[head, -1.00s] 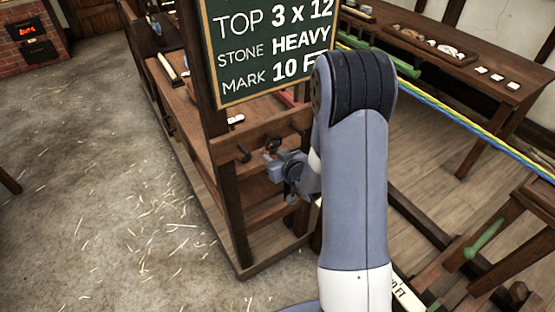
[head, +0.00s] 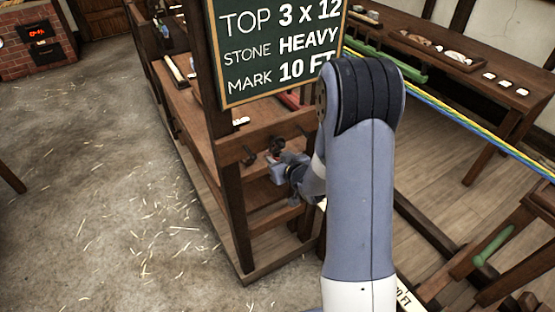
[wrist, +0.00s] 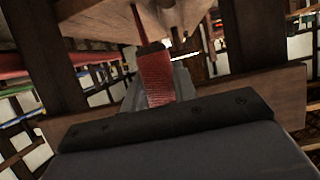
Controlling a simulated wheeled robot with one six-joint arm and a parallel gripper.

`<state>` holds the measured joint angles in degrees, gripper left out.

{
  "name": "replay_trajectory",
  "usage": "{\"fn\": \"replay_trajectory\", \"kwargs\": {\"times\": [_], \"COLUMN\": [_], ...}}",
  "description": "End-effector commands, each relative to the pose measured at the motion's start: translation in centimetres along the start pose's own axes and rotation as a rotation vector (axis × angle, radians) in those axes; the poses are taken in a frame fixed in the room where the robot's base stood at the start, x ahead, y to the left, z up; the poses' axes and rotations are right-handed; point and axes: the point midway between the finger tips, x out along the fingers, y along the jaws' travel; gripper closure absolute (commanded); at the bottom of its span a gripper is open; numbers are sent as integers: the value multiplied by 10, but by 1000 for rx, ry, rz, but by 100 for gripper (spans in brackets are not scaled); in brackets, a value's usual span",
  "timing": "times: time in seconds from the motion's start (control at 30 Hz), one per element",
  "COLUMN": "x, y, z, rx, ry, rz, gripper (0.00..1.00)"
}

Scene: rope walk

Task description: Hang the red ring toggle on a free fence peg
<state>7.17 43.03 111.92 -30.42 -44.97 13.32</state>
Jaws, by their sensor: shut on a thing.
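My gripper (head: 283,163) is at the front of the wooden fence rail (head: 234,147), under the chalkboard. In the wrist view, a red ribbed piece of the red ring toggle (wrist: 156,80) stands between the grey fingers, which are shut on it. In the head view the toggle is small and dark, so its ring is hard to make out. A dark fence peg (head: 249,156) sticks out of the rail just left of my gripper. Whether the toggle touches a peg cannot be told.
A chalkboard (head: 280,50) hangs on the post above the rail. A long bench (head: 480,75) with small goods stands at the back right. Yellow and blue ropes (head: 470,125) run across the right. The straw-strewn floor (head: 110,190) at left is clear.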

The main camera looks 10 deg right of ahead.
Motion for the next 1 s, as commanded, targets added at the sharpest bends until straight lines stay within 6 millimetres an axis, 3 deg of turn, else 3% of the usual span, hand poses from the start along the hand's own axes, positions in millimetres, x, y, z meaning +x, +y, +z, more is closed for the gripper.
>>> {"fn": "replay_trajectory", "kwargs": {"times": [0.03, 0.07, 0.37, 0.73, 1.0], "x": [0, 0, 0, -7, -49], "y": [0, 0, 0, 0, 1], "z": [0, 0, 0, 0, 0], "rx": [0, 0, 0, 0, 0], "ry": [0, 0, 0, 0, 1], "rz": [0, 0, 0, 1, 3], "gripper": [96, 72, 48, 48, 48]}}
